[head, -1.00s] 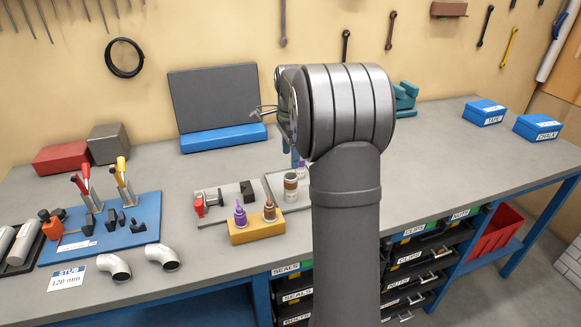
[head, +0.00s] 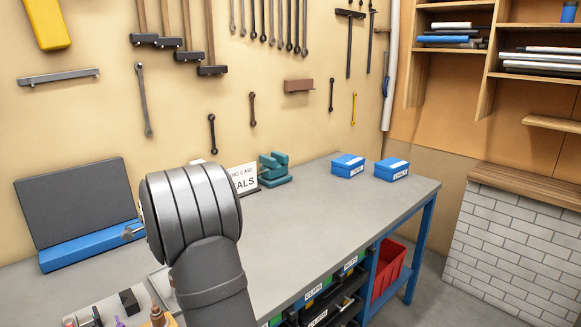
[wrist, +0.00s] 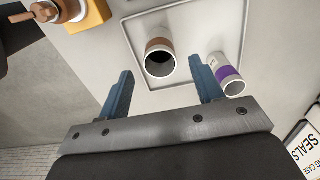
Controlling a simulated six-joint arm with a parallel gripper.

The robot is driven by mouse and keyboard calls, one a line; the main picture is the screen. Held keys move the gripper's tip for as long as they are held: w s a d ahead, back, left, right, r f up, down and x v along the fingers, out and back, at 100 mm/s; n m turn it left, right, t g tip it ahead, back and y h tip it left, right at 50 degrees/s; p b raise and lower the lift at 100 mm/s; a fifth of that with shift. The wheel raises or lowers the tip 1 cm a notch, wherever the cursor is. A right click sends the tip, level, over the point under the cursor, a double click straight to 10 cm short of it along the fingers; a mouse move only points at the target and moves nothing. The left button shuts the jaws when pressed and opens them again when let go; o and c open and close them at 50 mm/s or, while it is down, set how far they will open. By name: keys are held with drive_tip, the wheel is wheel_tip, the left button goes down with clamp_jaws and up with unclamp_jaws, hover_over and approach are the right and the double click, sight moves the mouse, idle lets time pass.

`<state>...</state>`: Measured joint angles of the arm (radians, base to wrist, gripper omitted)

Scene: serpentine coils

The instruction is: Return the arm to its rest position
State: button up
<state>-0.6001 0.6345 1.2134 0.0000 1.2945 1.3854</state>
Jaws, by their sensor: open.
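My gripper (wrist: 160,92) shows in the wrist view with its two blue fingers spread apart and nothing between them. It hangs above the grey bench. Beyond the fingertips, a grey tray (wrist: 134,38) holds an open-ended cylinder with a brown band (wrist: 160,58). A white cylinder with a purple band (wrist: 228,74) lies or leans near the right finger; I cannot tell which. In the head view my arm stands at the lower left, and my gripper is hidden behind it except for a small metal part at its left.
The bench (head: 330,220) is clear to the right of my arm. Two blue boxes (head: 348,166) (head: 391,170), a teal vise (head: 273,170) and a SEALS sign (head: 243,179) stand along its back. A grey and blue case (head: 80,212) is at left. A red bin (head: 388,272) sits below.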

wheel_tip(320, 180, down, 6)
drive_tip(key=shift+r, duration=2.05)
drive_tip(key=shift+f, duration=0.1)
